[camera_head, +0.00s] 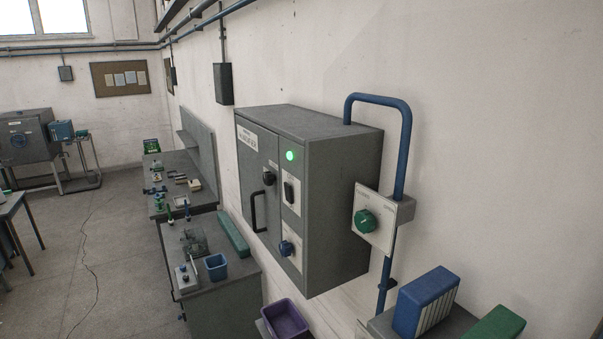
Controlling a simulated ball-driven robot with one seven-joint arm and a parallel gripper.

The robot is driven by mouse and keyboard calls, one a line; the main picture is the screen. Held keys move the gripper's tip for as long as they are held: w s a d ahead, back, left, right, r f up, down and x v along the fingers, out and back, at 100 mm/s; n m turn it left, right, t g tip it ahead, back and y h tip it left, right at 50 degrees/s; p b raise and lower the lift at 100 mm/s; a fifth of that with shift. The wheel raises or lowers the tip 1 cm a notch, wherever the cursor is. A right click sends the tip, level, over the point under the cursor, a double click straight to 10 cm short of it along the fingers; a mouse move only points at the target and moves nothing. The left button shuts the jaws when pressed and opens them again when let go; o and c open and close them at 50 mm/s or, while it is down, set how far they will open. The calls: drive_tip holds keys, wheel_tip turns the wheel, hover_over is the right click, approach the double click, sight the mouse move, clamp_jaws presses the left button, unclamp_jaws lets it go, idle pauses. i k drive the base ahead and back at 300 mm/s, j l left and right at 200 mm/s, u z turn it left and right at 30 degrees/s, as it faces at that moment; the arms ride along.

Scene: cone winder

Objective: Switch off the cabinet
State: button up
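A grey wall cabinet (335,210) hangs on the right-hand wall, its front facing left. A round green lamp (290,155) glows near the top of its front strip. Below the lamp is a dark switch on a pale plate (289,193). Lower down is a blue knob (286,248) on another pale plate. A black knob (269,178) and a black bar handle (257,212) are on the door. To the right, a green knob (364,221) sits on a separate pale box on a blue pipe. My gripper is not visible.
Benches (200,285) with small parts and a blue bin (215,266) stand below and left of the cabinet. A purple bin (285,320) is beneath it. Blue and green binders (426,302) stand at bottom right. The floor (95,250) at left is open.

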sight(288, 190)
drive_tip(key=i+j, duration=0.15)
drive_tip(key=i, duration=0.3)
drive_tip(key=i+j+z, duration=0.1)
drive_tip(key=i, duration=0.35)
drive_tip(key=i+j, duration=0.3)
drive_tip(key=i, duration=0.15)
drive_tip(key=i+j+z, duration=0.1)
drive_tip(key=i, duration=0.35)
drive_tip(key=j, duration=0.1)
